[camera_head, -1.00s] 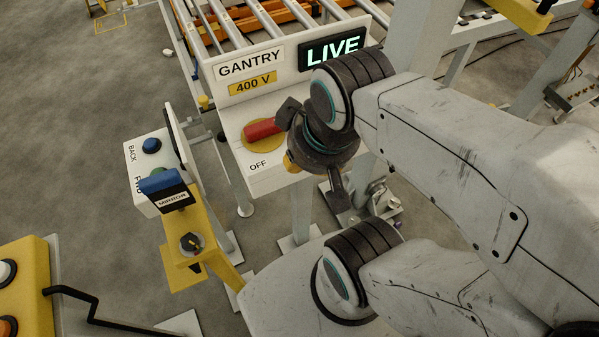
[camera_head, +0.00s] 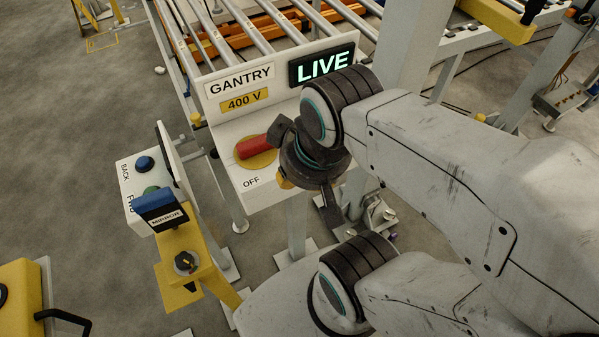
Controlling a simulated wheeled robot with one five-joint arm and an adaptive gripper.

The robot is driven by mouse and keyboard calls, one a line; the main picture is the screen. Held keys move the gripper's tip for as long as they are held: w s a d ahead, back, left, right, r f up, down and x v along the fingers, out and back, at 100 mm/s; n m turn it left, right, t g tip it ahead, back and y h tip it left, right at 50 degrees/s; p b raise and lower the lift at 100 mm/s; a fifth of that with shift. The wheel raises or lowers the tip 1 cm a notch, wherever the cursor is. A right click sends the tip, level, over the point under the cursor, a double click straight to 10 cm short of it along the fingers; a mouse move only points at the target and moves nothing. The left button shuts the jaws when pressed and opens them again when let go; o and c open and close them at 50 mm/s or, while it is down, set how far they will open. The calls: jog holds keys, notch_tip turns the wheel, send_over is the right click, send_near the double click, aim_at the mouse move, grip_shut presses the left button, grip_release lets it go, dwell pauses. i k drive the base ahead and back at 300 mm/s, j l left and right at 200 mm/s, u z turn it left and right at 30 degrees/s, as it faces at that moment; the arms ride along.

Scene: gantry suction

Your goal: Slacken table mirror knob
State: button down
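A black knob (camera_head: 186,262) with a yellow pointer mark sits on top of a yellow stand (camera_head: 183,244), left of centre. A blue-topped block labelled MIRROR (camera_head: 165,219) stands just behind the knob. A thin upright panel (camera_head: 176,166), seen nearly edge-on, rises behind that block; I cannot see its face. My gripper (camera_head: 304,172) is in front of the gantry switch box, up and to the right of the knob and well apart from it. Its dark fingers are spread, with nothing visible between them.
The gantry box (camera_head: 236,130) has a red handle (camera_head: 254,148) near the OFF label and a lit LIVE sign (camera_head: 322,65). A white BACK/FWD button box (camera_head: 134,172) stands left of the mirror block. A yellow box (camera_head: 22,300) and black rail are at lower left.

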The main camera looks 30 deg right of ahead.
aim_at(185, 261)
jog(key=u, duration=1.2)
